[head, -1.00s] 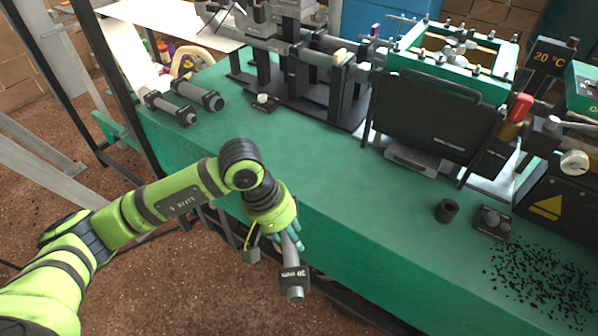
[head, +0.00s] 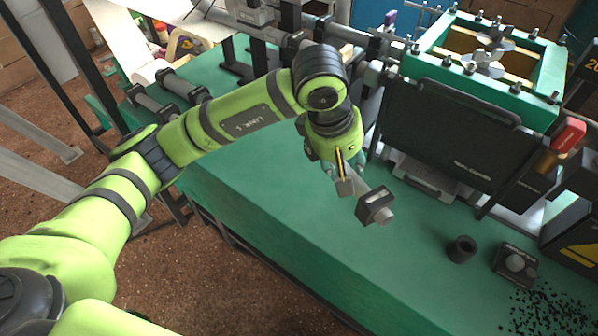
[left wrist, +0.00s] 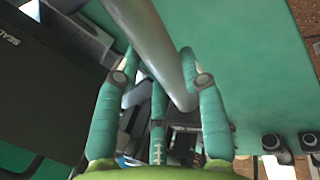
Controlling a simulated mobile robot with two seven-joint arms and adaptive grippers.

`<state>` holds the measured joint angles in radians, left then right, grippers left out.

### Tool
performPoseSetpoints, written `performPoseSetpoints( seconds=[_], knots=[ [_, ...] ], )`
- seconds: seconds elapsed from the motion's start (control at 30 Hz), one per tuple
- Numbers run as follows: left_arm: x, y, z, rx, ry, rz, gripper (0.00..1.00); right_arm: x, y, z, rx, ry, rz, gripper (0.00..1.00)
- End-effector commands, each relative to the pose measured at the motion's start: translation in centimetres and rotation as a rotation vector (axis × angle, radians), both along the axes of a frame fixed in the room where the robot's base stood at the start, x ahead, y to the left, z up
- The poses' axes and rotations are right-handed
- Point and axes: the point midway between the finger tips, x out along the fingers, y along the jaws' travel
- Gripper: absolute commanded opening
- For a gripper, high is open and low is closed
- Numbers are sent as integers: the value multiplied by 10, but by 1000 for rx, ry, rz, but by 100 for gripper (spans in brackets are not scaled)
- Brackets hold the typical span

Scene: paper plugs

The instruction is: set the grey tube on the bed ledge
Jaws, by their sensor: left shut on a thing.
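The grey tube (head: 375,206) has a dark collar and a paler end. My left gripper (head: 342,178) is shut on it and holds it tilted above the green bed top (head: 265,200), its collared end pointing down and right. The left wrist view shows the tube (left wrist: 150,42) running between the teal fingers of the left gripper (left wrist: 163,85). The fingers hide part of the tube. I cannot make out which part of the green bed is the ledge. My right gripper is not in view.
Two other grey tubes (head: 152,102) (head: 186,88) lie on the bed at the back left, partly behind my arm. A dark panel (head: 440,130) stands behind and right of the held tube. A small black cup (head: 462,249) and a knobbed block (head: 515,263) sit at the right.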

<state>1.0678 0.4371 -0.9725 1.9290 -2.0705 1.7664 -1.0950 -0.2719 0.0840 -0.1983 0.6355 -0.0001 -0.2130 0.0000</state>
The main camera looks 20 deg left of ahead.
Motion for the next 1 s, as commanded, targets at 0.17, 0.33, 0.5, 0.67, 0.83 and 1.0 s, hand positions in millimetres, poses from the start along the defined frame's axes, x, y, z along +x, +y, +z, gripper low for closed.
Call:
performPoseSetpoints(
  seconds=[0.17,0.33,0.5,0.67,0.83,1.0],
  knots=[
    [8,39,-20,3,4,8,0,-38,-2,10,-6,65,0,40],
    [16,75,-42,2,4,7,0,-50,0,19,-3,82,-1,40],
    [23,99,-58,0,1,3,0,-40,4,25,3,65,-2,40],
    [24,105,-66,-1,-1,1,0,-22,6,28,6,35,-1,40],
    [23,105,-90,-1,3,1,0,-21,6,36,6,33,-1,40],
    [24,105,-103,-1,-1,0,0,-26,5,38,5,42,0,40]
  ],
)
